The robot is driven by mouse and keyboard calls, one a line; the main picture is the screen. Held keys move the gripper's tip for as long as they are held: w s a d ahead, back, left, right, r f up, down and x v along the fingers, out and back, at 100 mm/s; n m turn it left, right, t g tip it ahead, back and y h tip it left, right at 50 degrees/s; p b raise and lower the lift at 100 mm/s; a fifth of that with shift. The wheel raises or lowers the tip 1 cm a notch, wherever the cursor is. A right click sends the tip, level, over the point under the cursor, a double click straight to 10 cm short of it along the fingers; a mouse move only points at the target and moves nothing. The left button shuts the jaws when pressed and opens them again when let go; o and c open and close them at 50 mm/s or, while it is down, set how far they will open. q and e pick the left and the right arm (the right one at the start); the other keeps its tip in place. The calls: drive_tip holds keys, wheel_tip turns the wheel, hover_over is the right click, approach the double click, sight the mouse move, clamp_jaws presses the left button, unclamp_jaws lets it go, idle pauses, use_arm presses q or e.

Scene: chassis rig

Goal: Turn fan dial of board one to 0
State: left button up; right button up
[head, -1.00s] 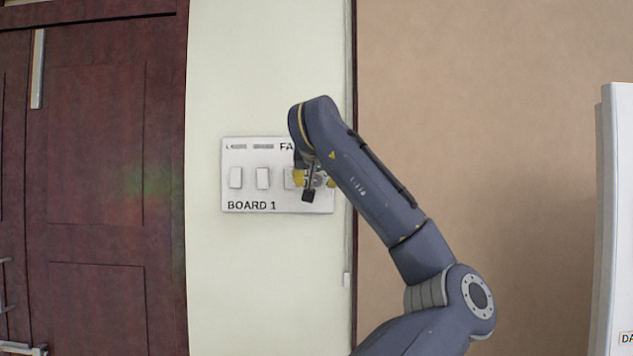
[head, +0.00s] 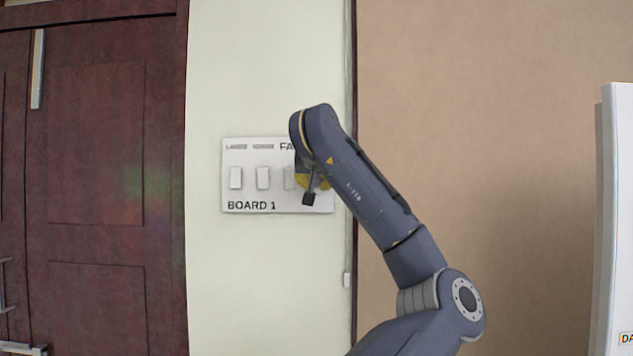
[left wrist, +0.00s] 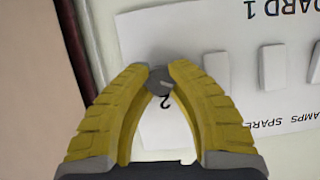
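Board one (head: 240,206) is a white panel on the pale wall, marked BOARD 1, and its fan label is partly covered. My left gripper (head: 309,183), with yellow fingers, is at the board's right part and hides the fan dial in the head view. In the left wrist view the board (left wrist: 185,25) appears upside down. There the fan dial (left wrist: 159,82) is a small grey knob with a pale mark, and a "2" shows beside it. The left gripper's fingertips (left wrist: 162,76) are closed in on both sides of the dial. My right gripper is out of view.
Several white rocker switches, such as the leftmost one (head: 236,178), are beside the dial. A dark red door (head: 95,180) is to the left. A brown wall (head: 500,130) and a white panel edge (head: 615,220) are to the right.

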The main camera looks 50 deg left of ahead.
use_arm(q)
clamp_jaws()
drive_tip(key=shift+n, duration=0.3)
idle(0.4)
drive_tip(key=shift+n+t+h, duration=0.7)
drive_tip(key=shift+n+t, duration=0.1)
drive_tip(key=shift+n, duration=0.4)
drive_tip(key=shift+n+t+h, duration=0.3)
drive_tip(key=shift+n+t, duration=0.2)
drive_tip(key=shift+n, duration=0.3)
drive_tip(key=o, duration=0.9)
unclamp_jaws()
drive_tip(key=shift+c, duration=0.2)
